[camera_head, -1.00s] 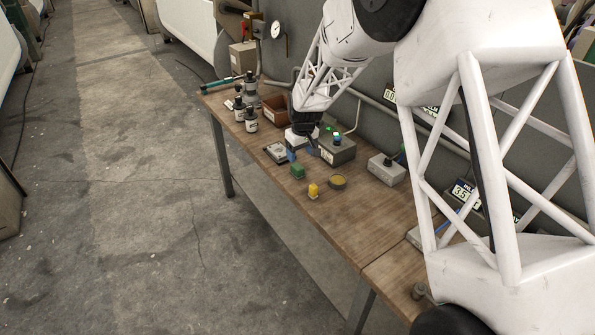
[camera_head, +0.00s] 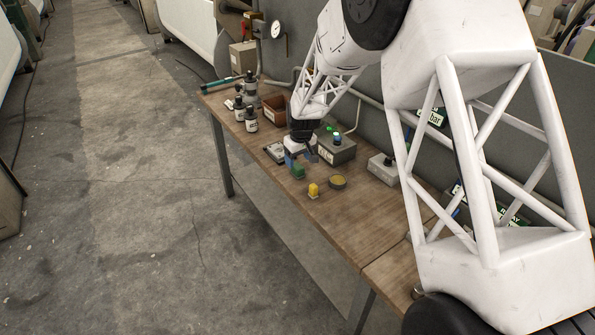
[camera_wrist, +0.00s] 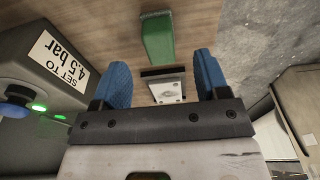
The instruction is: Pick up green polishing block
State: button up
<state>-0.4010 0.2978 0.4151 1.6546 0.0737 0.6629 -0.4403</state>
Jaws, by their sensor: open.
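The green polishing block (camera_head: 298,172) stands on the wooden workbench (camera_head: 335,225). In the wrist view the block (camera_wrist: 158,40) lies ahead of my gripper, near the line between the two fingers. My gripper (camera_head: 301,158) is open and empty, with its blue fingertips just behind the block in the head view. The wrist view shows both blue fingers (camera_wrist: 162,82) spread apart. A small pale metal plate with a dark edge (camera_wrist: 167,90) shows between them, below the block.
A grey box labelled "SET TO 4.5 bar" (camera_wrist: 55,60) stands close to my gripper's left in the wrist view. A yellow object (camera_head: 313,190) and a round tin (camera_head: 338,182) sit near the block. Bottles (camera_head: 251,120) stand farther back. The bench front is clear.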

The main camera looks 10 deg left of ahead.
aim_at(298, 166)
jog(key=shift+f, duration=0.15)
jog(key=shift+w+a+f, duration=0.1)
jog(key=shift+w+f, duration=0.05)
jog(key=shift+f, duration=1.1)
jog(key=shift+w+a+f, duration=0.1)
jog(key=shift+f, duration=1.1)
jog(key=shift+c, duration=0.3)
jog(key=c, duration=1)
